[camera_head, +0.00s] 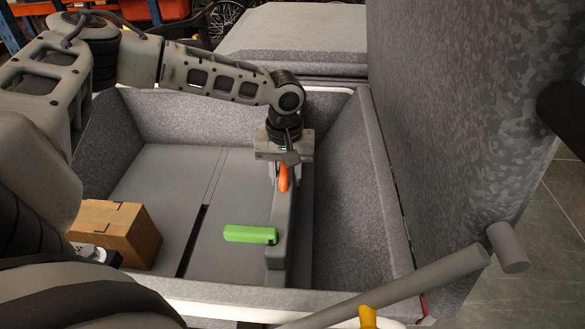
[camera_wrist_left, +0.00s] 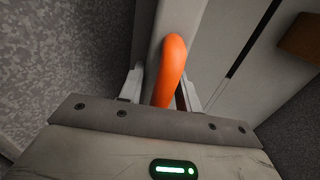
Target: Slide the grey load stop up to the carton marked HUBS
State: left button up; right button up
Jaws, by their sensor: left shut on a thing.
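The grey load stop (camera_head: 280,228) is a long bar on the right part of the cargo box floor. It has an orange handle (camera_head: 283,178), which also shows in the wrist view (camera_wrist_left: 172,65). My left gripper (camera_head: 283,163) comes down from above and is shut on that handle, one finger on each side. A brown carton (camera_head: 125,230) stands at the left of the floor, apart from the stop. I cannot read its marking. A corner of a brown carton shows in the wrist view (camera_wrist_left: 302,38). My right gripper is not in view.
A green block (camera_head: 248,234) lies against the stop's left side near its front end. A dark slot (camera_head: 192,240) runs along the floor between carton and stop. Grey felt walls (camera_head: 345,240) enclose the floor. A tall grey lid (camera_head: 460,120) stands open at right.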

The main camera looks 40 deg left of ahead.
pick_arm(q)
jog(key=shift+s+a+r+p, duration=0.1)
jog(key=shift+s+a+p, duration=0.3)
jog(key=shift+a+p, duration=0.25)
jog(key=shift+s+a+p, duration=0.35)
jog(key=shift+a+p, duration=0.15)
jog(key=shift+a, duration=0.1)
jog(key=shift+s+a, duration=0.5)
jog(key=shift+a, duration=0.35)
jog(key=shift+s+a, duration=0.55)
jog(key=shift+a, duration=0.3)
jog(key=shift+s+a, duration=0.5)
jog(key=shift+a, duration=0.35)
jog(key=shift+s+a, duration=0.1)
jog(key=shift+a, duration=0.05)
jog(key=shift+s+a, duration=0.5)
jog(key=shift+a, duration=0.3)
jog(key=shift+s+a, duration=0.45)
jog(key=shift+a, duration=0.4)
jog(key=shift+s+a, duration=0.5)
jog(key=shift+a, duration=0.3)
